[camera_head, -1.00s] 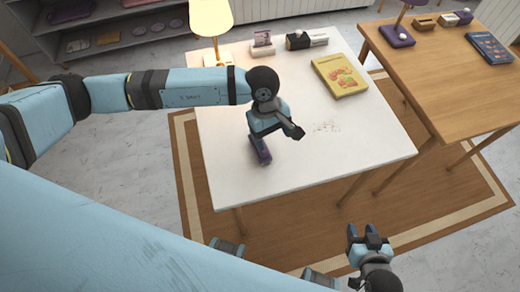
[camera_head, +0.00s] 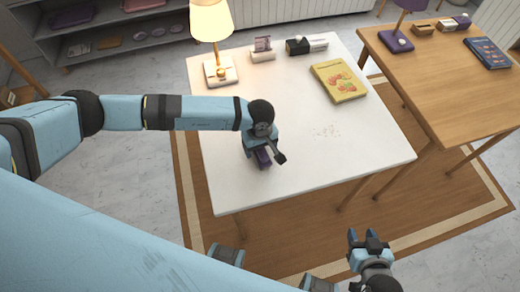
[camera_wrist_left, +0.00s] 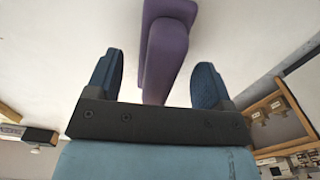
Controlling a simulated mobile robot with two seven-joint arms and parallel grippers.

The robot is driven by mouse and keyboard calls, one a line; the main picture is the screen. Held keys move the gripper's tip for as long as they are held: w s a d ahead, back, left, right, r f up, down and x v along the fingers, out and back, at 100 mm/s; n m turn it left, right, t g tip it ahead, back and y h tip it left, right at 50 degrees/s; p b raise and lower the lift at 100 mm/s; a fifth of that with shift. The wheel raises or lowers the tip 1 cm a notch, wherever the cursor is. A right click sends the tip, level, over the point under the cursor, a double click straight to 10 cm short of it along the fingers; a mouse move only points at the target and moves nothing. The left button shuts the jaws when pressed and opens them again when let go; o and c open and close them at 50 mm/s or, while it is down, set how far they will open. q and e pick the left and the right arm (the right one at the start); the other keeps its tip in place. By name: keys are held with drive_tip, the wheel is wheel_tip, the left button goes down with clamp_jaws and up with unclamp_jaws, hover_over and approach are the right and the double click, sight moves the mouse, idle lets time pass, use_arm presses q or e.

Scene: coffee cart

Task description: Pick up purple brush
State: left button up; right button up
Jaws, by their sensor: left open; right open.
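The purple brush (camera_head: 262,157) lies on the white table under my left gripper (camera_head: 259,153), which hides part of it. In the left wrist view the purple brush (camera_wrist_left: 167,50) runs between the two blue fingers of my left gripper (camera_wrist_left: 157,80). There is a gap on each side of it, so the gripper is open around or just above it. I cannot tell how far the fingertips are from the tabletop. My right gripper (camera_head: 368,243) is open and empty, low in front of the table's near edge.
On the white table (camera_head: 300,110) stand a lit lamp (camera_head: 213,45), a small card holder (camera_head: 263,49), a black and white item (camera_head: 307,45) and a yellow book (camera_head: 339,82). A wooden table (camera_head: 450,95) stands at right. The table's right front is clear, apart from dark specks.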

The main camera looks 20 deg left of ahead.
use_arm(q)
drive_tip(key=shift+f, duration=1.4)
drive_tip(key=c, duration=1)
drive_tip(key=shift+r, duration=0.1)
wheel_tip(320, 180, up, 20)
drive_tip(key=shift+f+b, duration=0.1)
drive_tip(key=shift+b, duration=0.6)
